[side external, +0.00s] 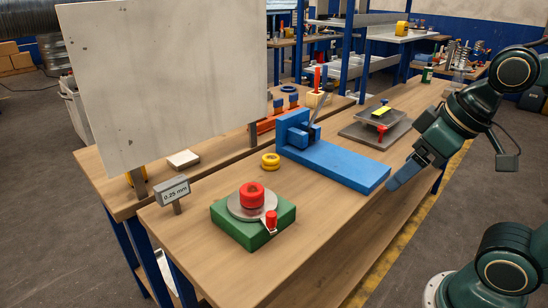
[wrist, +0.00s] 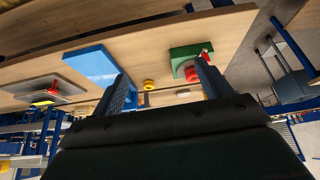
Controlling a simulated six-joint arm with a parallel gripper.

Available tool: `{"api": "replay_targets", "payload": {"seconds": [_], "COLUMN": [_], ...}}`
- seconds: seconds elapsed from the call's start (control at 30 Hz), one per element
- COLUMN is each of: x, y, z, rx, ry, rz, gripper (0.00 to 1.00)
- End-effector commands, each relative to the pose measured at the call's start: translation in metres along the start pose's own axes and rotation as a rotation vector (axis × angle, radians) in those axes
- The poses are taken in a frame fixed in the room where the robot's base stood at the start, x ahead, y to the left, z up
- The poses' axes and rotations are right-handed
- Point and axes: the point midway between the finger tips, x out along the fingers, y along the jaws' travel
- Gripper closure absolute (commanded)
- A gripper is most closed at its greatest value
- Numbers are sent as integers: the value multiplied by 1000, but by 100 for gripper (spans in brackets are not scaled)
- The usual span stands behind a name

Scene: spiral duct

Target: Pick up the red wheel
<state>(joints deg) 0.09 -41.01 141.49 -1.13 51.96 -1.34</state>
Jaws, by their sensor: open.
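The red wheel (side external: 252,194) sits on a round grey metal disc (side external: 238,212) on top of a green block (side external: 233,226), at the front left of the bench. A small red knob (side external: 271,218) stands at the block's front edge. In the wrist view the red wheel (wrist: 191,74) shows beside the right finger, partly hidden. My gripper (side external: 398,178) is at the bench's right edge, well away from the wheel. In the wrist view my gripper (wrist: 163,70) has its two fingers wide apart with nothing between them.
A blue fixture (side external: 345,167) with an upright end lies between my gripper and the green block. A yellow ring (side external: 270,161) lies near its left end. A 0.25 mm sign (side external: 174,188) and a large pale board (side external: 165,80) stand at left. Bare wood lies right of the green block.

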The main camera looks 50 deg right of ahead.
Motion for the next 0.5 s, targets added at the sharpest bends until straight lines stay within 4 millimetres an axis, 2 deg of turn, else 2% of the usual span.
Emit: {"api": "replay_targets", "payload": {"seconds": [0.17, 0.5], "x": [-1, 9], "y": [-7, -25], "z": [-25, -93], "rx": [-93, -363], "ry": [-29, -92], "rz": [-31, -126], "gripper": [23, 23]}}
